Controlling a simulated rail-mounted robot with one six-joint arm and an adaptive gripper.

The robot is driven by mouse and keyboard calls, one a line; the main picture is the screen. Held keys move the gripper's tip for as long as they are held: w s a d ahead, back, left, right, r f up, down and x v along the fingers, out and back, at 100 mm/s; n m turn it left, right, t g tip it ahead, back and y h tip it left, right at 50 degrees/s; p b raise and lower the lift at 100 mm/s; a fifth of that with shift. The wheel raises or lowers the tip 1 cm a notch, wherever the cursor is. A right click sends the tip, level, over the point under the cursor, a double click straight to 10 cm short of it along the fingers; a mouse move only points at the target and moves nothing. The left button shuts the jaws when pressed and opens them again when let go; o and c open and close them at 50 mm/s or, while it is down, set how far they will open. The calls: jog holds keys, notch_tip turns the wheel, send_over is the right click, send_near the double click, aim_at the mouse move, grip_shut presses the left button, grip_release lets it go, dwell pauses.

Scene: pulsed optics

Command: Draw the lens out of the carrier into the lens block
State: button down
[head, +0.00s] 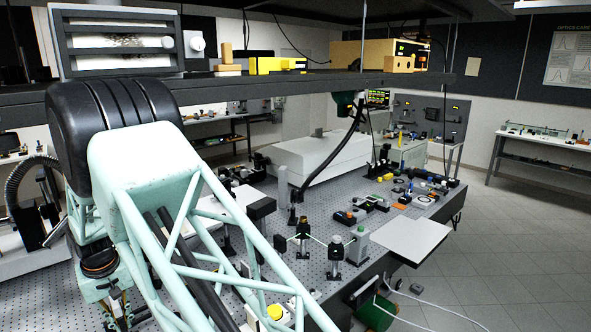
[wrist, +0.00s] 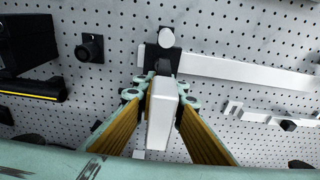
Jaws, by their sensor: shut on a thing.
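In the wrist view my gripper (wrist: 162,92) is closed around a white oblong block (wrist: 160,128), which looks like the lens block. Its yellow-lined fingers lie along both sides of the block. Just beyond the block's far end stands a dark mount (wrist: 158,60), perhaps the carrier. A small pale round disc (wrist: 166,37) shows at its top and may be the lens. I cannot tell whether the block touches the mount.
A long white bar (wrist: 245,72) runs right from the mount over the perforated table. A black box (wrist: 25,42), a yellow-striped bar (wrist: 35,90) and a small black mount (wrist: 90,47) lie left. A white rack (wrist: 262,117) stands right. A shelf (head: 300,82) spans above the table.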

jog(key=shift+r, duration=0.2)
jog(key=shift+r+p, duration=1.1)
jog(key=shift+r, duration=2.6)
